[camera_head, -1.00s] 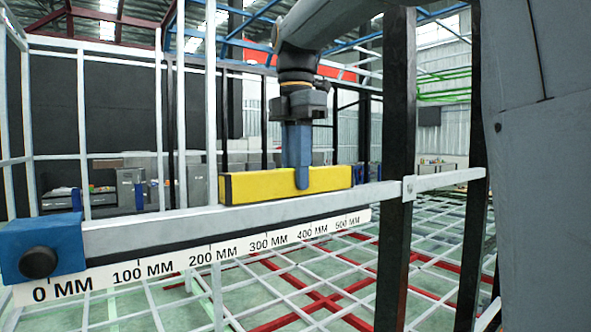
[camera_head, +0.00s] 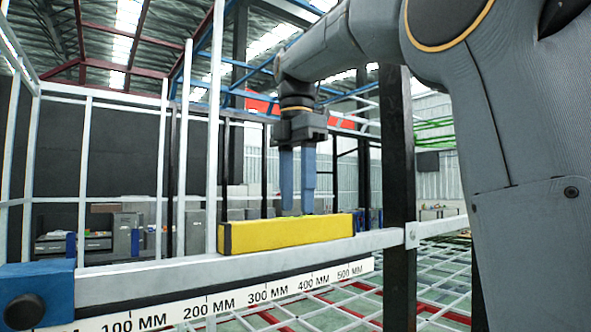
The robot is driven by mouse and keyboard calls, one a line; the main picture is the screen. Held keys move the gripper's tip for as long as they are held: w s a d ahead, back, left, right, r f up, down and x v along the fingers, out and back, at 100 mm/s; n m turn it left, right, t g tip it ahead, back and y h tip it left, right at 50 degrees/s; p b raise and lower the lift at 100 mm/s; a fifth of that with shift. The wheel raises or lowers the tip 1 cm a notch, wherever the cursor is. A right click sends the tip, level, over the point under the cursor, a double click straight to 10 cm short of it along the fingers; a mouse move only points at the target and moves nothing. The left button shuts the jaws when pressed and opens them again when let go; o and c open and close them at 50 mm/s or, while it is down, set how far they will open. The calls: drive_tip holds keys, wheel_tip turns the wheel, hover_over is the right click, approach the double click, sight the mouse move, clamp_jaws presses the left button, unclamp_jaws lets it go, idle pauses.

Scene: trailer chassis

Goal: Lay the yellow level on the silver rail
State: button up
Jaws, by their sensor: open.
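The yellow level (camera_head: 270,235) is a long yellow bar with dark ends. It lies lengthwise along the top of the silver rail (camera_head: 180,276), roughly above the 200 to 500 mm marks. My gripper (camera_head: 298,212) points straight down above the level's right half, with its two blue fingers apart and a gap between them. The fingertips are at about the level's top edge; whether they touch it I cannot tell. The level's underside against the rail is hidden from this angle.
A blue block with a black knob (camera_head: 28,308) sits at the rail's left end. A white millimetre scale (camera_head: 215,303) runs along the rail's front. A black post (camera_head: 398,190) stands right of the level. Thin white uprights stand behind the rail.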

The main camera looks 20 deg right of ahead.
sight(297, 218)
wheel_tip(297, 218, up, 8)
drive_tip(key=shift+f+p, duration=0.2)
drive_tip(key=shift+p, duration=0.1)
idle(0.5)
